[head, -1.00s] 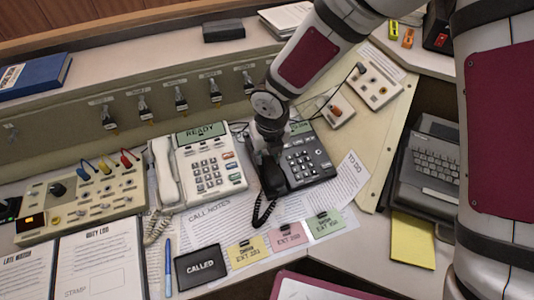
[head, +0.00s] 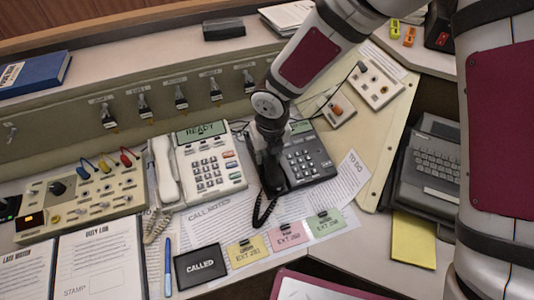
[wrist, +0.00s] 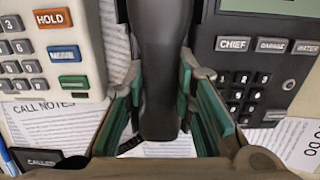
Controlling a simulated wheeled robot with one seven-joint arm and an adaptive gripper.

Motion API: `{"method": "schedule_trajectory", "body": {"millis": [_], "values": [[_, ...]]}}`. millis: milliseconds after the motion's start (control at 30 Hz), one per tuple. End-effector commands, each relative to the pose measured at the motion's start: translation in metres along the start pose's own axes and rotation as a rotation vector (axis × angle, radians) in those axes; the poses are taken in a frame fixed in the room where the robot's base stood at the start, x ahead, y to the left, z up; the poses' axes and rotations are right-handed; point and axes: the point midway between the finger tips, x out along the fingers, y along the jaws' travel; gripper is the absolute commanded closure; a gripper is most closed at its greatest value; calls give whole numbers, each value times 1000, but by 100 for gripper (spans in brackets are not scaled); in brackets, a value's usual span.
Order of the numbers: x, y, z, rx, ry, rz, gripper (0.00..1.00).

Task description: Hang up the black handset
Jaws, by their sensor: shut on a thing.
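The black handset (head: 271,176) is at the left side of the black desk phone (head: 311,163), over its cradle side. In the wrist view the handset (wrist: 160,70) runs lengthwise between the fingers. My gripper (wrist: 160,122) is shut on it, with a green-lined finger on each side. In the head view my gripper (head: 269,140) comes down from above and hides the handset's upper part and the cradle. The coiled cord (head: 262,212) hangs at the handset's lower end. I cannot tell whether the handset touches the cradle.
A white phone (head: 208,165) with its handset on stands close on the left. Colored cards (head: 288,236) and a "CALLED" box (head: 200,266) lie in front. A switch panel (head: 180,95) runs behind. A to-do sheet (head: 350,180) lies to the right.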

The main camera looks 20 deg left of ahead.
Motion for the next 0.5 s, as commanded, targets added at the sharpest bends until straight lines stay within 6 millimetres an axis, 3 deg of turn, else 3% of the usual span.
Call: {"method": "schedule_trajectory", "body": {"millis": [467,500], "values": [[6,0,0,-2,0,0,100],[6,0,0,-2,0,0,72]]}}
